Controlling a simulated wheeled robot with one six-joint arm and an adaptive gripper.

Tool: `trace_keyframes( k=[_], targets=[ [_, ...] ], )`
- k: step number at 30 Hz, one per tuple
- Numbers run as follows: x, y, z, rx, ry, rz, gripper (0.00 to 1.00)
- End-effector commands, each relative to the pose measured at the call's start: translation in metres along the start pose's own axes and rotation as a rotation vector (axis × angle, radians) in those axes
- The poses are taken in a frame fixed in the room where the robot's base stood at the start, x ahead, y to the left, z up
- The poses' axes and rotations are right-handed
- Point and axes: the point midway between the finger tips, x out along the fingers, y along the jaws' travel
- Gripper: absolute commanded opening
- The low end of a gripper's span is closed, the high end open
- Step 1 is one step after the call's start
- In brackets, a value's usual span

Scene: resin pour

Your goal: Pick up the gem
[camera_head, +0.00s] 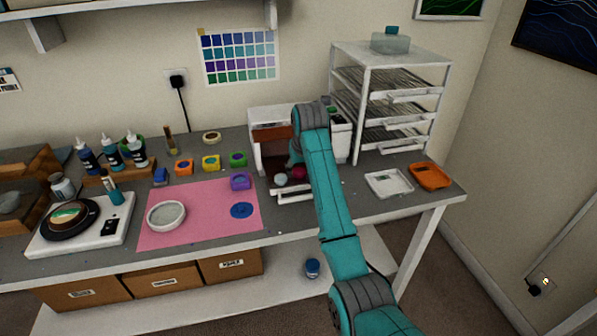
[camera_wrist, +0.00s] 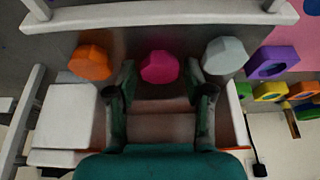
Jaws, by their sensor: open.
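Three faceted gems sit in a row in an open drawer (camera_head: 293,196) of the small white cabinet (camera_head: 254,150). In the wrist view these are an orange gem (camera_wrist: 90,62), a pink gem (camera_wrist: 159,67) and a pale grey-blue gem (camera_wrist: 223,56). The pale gem (camera_head: 281,179) and the pink gem (camera_head: 298,173) also show in the head view; the orange one is hidden behind my arm. My gripper (camera_wrist: 161,78) is open and empty, its fingers to either side of the pink gem's near edge. Contact cannot be told.
The drawer's white front rim (camera_wrist: 170,14) runs across the top of the wrist view. Coloured moulds (camera_head: 211,163) and a pink mat (camera_head: 190,228) lie to the left. A white drying rack (camera_head: 391,60) stands close on the right, with a white tray (camera_head: 388,184) in front.

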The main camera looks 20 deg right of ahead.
Motion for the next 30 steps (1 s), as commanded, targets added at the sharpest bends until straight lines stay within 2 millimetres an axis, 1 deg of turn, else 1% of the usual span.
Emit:
trace_keyframes(
  k=[1,2,3,5,6,14,17,20,30],
  targets=[
    [0.0,0.0,0.0,0.0,0.0,0.0,0.52],
    [0.0,0.0,0.0,0.0,0.0,0.0,0.44],
    [0.0,0.0,0.0,0.0,0.0,0.0,0.34],
    [0.0,0.0,0.0,0.0,0.0,0.0,0.19],
    [0.0,0.0,0.0,0.0,0.0,0.0,0.16],
    [-0.001,0.0,0.0,0.0,0.0,0.0,0.16],
    [-0.004,0.0,-0.002,0.0,0.001,0.0,0.16],
    [-0.015,0.0,-0.007,0.0,0.003,0.0,0.16],
    [-0.072,0.0,-0.03,0.0,0.002,0.0,0.16]
  ],
)
